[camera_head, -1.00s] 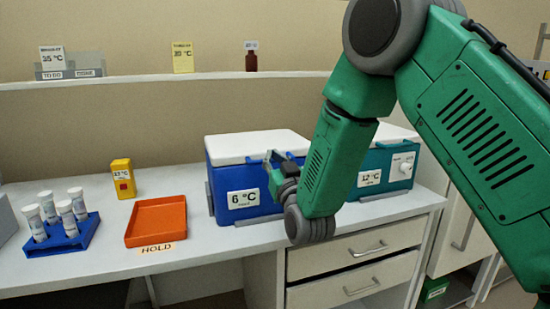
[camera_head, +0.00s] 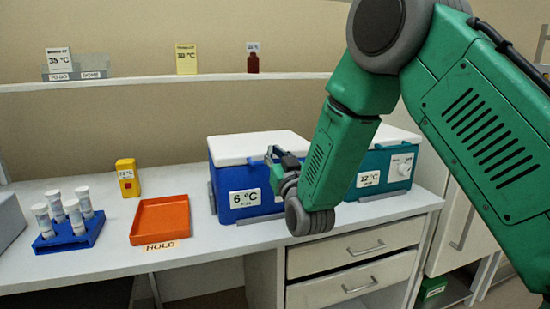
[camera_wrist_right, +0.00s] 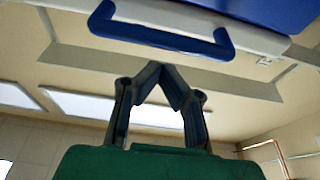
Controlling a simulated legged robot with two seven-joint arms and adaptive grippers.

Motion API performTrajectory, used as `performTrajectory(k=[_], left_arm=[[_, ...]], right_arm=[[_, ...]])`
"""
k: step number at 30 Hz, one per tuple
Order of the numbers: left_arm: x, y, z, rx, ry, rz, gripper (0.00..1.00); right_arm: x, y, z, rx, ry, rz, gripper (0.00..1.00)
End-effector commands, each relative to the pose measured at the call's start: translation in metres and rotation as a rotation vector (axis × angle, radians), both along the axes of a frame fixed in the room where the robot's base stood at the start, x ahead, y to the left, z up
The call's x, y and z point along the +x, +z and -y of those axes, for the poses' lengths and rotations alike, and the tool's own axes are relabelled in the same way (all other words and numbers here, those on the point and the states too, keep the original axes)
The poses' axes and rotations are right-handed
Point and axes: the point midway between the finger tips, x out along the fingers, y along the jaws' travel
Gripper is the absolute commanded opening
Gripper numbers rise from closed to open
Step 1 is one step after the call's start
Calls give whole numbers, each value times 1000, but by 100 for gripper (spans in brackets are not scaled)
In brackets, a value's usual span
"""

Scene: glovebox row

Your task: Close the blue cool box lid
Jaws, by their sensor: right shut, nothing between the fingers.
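The blue cool box (camera_head: 228,180) stands on the bench, marked 6 °C. Its white lid (camera_head: 252,146) lies flat across the top in the head view; I see no gap along the visible edge. My right gripper (camera_head: 271,153) is at the front right of the box, near the lid's front edge, and hides part of the front. In the right wrist view the gripper (camera_wrist_right: 160,68) is shut and empty, fingertips together. The blue handle (camera_wrist_right: 160,42) and white lid edge (camera_wrist_right: 215,28) show just beyond the fingertips, apart from them in the picture. My left gripper is not in view.
A teal cool box (camera_head: 402,150) stands to the right, partly behind my arm. An orange tray (camera_head: 160,240), a blue rack (camera_head: 70,240) of tubes and a yellow device (camera_head: 127,178) are to the left. Drawers (camera_head: 350,252) are below the bench. A shelf (camera_head: 150,79) runs behind.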

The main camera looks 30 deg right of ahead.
Motion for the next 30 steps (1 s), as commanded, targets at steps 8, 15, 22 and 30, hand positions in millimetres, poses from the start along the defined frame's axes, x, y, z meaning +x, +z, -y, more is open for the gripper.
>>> performTrajectory(k=[8, 15, 22, 30], left_arm=[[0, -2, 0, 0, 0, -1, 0], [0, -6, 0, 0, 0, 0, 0], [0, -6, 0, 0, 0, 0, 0], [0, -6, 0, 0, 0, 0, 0]], right_arm=[[-44, -21, -12, -2, 4, 4, 0], [-76, -34, -19, -3, 3, 12, 0], [-81, -37, -20, -2, 3, 15, 0], [-87, -104, -30, 20, 42, -200, 0]])
